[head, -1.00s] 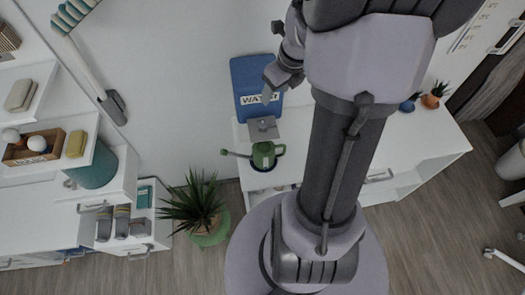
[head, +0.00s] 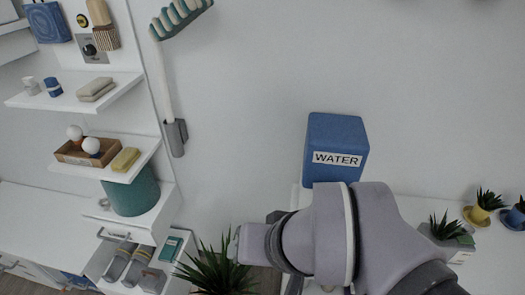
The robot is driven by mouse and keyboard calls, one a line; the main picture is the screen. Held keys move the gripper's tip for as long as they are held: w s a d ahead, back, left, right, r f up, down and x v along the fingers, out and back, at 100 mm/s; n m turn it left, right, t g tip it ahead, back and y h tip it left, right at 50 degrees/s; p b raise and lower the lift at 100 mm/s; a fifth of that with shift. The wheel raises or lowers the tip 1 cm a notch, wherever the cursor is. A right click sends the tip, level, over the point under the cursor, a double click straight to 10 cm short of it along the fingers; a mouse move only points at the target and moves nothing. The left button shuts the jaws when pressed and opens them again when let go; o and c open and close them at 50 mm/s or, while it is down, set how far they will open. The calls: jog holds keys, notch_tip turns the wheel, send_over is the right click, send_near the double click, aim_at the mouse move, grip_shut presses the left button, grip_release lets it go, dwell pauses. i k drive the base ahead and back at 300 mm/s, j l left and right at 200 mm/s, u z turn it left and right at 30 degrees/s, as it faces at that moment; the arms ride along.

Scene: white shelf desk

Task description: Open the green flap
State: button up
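I see no green flap that I can make out in the head view. My arm's lilac and dark grey links fill the lower middle and cover part of the desk. No gripper fingers show, so I cannot see whether they hold anything. A blue container labelled WATER (head: 337,140) stands upright against the wall, just above my arm.
At the left, white shelves hold a wooden box (head: 78,152) with white balls, sponges and a teal bin (head: 133,190). An open drawer (head: 118,270) juts out below. A spiky plant (head: 218,270) stands at the bottom. Small potted plants (head: 440,230) stand at the right.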

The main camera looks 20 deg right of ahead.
aim_at(468, 238)
jog(key=z, duration=2.45)
jog(key=i+l+u, duration=0.15)
jog(key=i+l, duration=0.2)
jog(key=i+l+u, duration=0.1)
jog(key=i+l, duration=0.25)
jog(key=l, duration=0.3)
